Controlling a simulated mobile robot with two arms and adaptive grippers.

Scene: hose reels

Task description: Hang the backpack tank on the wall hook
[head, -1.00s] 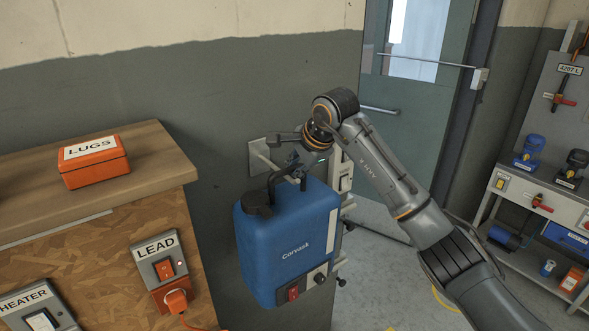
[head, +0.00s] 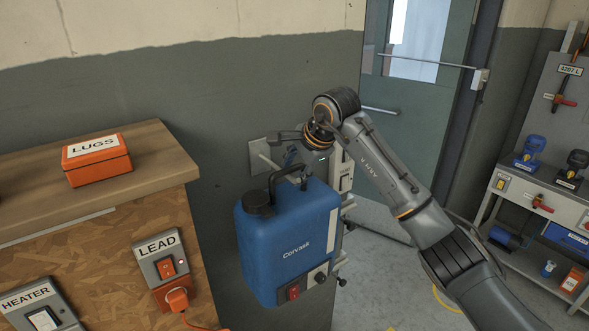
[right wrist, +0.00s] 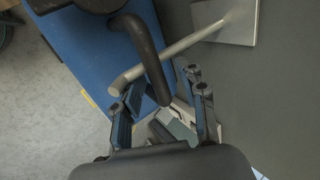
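The blue backpack tank (head: 287,240) with its black top handle (head: 285,176) is upright against the dark wall. The wall hook is a pale plate (head: 260,153) with a metal peg. In the right wrist view the handle (right wrist: 147,60) crosses over the peg (right wrist: 178,49), and the peg's upturned tip lies beyond it. The handle appears to rest on the peg. My right gripper (head: 292,155) is just behind and above the handle. In the right wrist view its fingers (right wrist: 160,98) are spread, with the handle's end near the gap. My left gripper is out of view.
A wooden-topped bench (head: 150,160) stands at the left, with an orange LUGS box (head: 97,160) on it and a LEAD switch (head: 160,258) on its side. A door (head: 410,90) is behind my right arm. A tool shelf (head: 550,200) stands at the right.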

